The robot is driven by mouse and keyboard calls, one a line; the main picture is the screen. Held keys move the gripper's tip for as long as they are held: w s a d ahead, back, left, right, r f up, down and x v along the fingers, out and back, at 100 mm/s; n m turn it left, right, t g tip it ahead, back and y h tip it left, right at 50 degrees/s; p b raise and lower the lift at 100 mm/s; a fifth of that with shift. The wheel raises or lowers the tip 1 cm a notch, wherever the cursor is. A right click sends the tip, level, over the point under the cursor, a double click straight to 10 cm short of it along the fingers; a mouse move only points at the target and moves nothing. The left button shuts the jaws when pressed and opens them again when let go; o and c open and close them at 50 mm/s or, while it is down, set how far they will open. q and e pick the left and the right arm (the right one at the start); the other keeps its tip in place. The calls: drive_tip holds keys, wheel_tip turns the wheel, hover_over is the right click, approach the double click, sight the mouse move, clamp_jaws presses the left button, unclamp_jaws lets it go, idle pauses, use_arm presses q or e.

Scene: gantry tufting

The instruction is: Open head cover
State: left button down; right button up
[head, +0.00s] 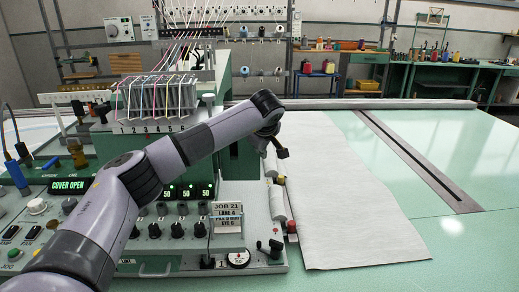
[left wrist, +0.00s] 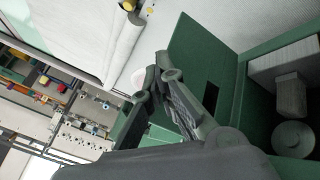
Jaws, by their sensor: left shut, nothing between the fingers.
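The tufting head is a green housing (head: 238,150) behind and below my left forearm in the head view. In the left wrist view a flat green cover panel (left wrist: 207,50) stands out from the housing at an angle. To its right the housing's inside (left wrist: 290,75) shows pale and grey parts. A panel display (head: 79,186) reads "COVER OPEN". My left gripper (head: 281,153) is beyond the housing's right side, above the white cloth; its shut, empty fingers (left wrist: 160,75) are beside the panel in the left wrist view. Whether they touch it is unclear. My right gripper is not in view.
White cloth (head: 350,200) lies on the pale green table (head: 455,235), with white rollers (head: 279,203) at its left edge. A slotted rail (head: 420,165) crosses the table. The table's right side is clear.

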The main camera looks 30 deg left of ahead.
use_arm(q)
drive_tip(key=shift+w+a, duration=0.25)
drive_tip(key=shift+w, duration=0.45)
